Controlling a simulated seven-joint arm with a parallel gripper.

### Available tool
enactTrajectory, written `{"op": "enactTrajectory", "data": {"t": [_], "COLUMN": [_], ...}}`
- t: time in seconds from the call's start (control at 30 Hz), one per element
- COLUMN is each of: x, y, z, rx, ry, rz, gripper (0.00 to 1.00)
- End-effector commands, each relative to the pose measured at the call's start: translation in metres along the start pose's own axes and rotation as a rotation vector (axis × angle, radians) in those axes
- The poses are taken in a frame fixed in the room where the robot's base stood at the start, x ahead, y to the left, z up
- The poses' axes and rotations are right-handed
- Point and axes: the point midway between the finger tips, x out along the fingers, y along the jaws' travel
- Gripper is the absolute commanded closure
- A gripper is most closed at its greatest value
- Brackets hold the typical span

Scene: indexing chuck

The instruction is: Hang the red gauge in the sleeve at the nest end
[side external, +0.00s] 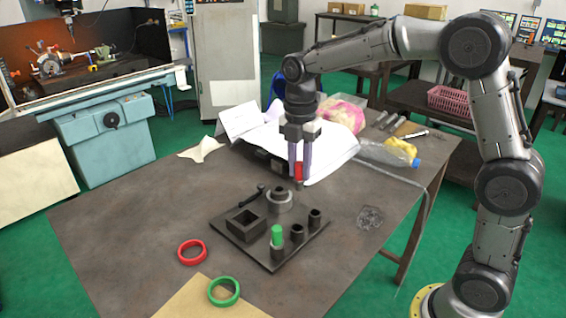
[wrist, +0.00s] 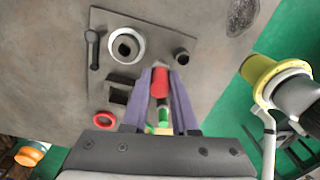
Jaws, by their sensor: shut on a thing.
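My gripper (side external: 299,176) is shut on the red gauge (side external: 298,168) and holds it upright, well above the dark plate (side external: 262,262). In the wrist view the red gauge (wrist: 159,82) sits between the purple fingers, with a grey end showing past the red. The plate carries a row of three dark sleeves. The sleeve at one end holds a green gauge (side external: 277,234). The middle sleeve (side external: 297,233) and the far end sleeve (side external: 314,218) look empty. A square open nest (side external: 246,224) stands left of the row. In the wrist view the middle sleeve is mostly hidden.
A round chuck (side external: 279,200) with a bright collar and a black lever (side external: 252,195) stand at the plate's back. Papers and bags crowd the table's back.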

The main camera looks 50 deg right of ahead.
Motion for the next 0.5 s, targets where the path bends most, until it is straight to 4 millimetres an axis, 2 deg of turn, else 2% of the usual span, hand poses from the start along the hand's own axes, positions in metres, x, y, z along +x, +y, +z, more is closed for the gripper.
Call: {"op": "enactTrajectory", "data": {"t": [0.1,0.23,0.5], "x": [-0.002,-0.005,-0.012], "y": [-0.027,-0.046,-0.048], "z": [-0.004,-0.006,-0.006], "rx": [0.002,0.005,0.008], "ry": [0.000,-0.002,-0.005], "rz": [0.002,0.008,0.023], "gripper": [1.00,1.00,1.00]}}
